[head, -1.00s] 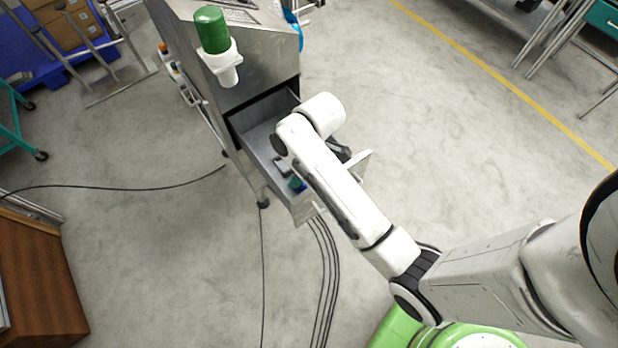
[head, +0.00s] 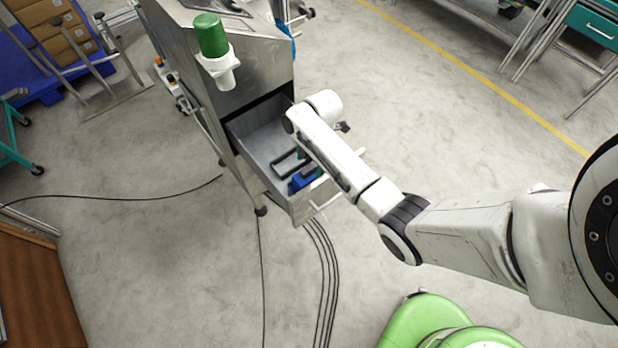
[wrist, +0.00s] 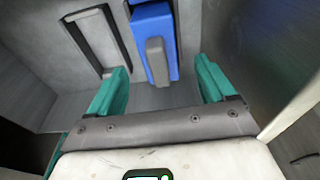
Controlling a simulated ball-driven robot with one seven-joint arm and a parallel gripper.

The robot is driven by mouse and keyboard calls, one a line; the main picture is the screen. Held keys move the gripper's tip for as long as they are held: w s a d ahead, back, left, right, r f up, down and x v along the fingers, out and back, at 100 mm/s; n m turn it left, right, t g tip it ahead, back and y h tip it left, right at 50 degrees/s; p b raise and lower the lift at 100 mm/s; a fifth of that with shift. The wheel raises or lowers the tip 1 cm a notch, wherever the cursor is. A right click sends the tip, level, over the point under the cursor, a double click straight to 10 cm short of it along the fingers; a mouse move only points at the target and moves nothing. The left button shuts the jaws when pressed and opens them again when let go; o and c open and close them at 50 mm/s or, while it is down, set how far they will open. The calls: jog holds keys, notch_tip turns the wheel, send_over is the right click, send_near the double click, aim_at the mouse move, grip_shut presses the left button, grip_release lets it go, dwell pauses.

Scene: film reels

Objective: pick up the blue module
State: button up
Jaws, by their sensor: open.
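The blue module (head: 301,181) lies in the open metal drawer, near its front, partly hidden by my arm in the head view. In the wrist view the blue module (wrist: 148,28) shows a grey raised strip along its middle and lies beyond my gripper, between the lines of its two fingers. My gripper (wrist: 160,88) has teal fingers spread wide, one on each side of the module's near end. The fingers are open and empty. In the head view my gripper is mostly hidden behind my arm.
The drawer (head: 262,147) sticks out from a metal cabinet (head: 235,100). A dark rectangular frame (wrist: 98,38) lies left of the module. The drawer wall (wrist: 289,108) is close on the right. A green-capped white fixture (head: 213,45) is on the cabinet. Cables run across the floor below.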

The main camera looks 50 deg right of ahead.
aim_at(308, 173)
jog(key=shift+w+a+f, duration=0.1)
jog(key=shift+a+f, duration=0.05)
jog(key=shift+f, duration=0.8)
jog(key=shift+w+a+f, duration=0.1)
jog(key=shift+a+f, duration=0.05)
jog(key=shift+f, duration=0.8)
jog(key=shift+a+f, duration=0.15)
jog(key=shift+f, duration=0.8)
jog(key=c, duration=1.3)
jog(key=shift+r, duration=0.15)
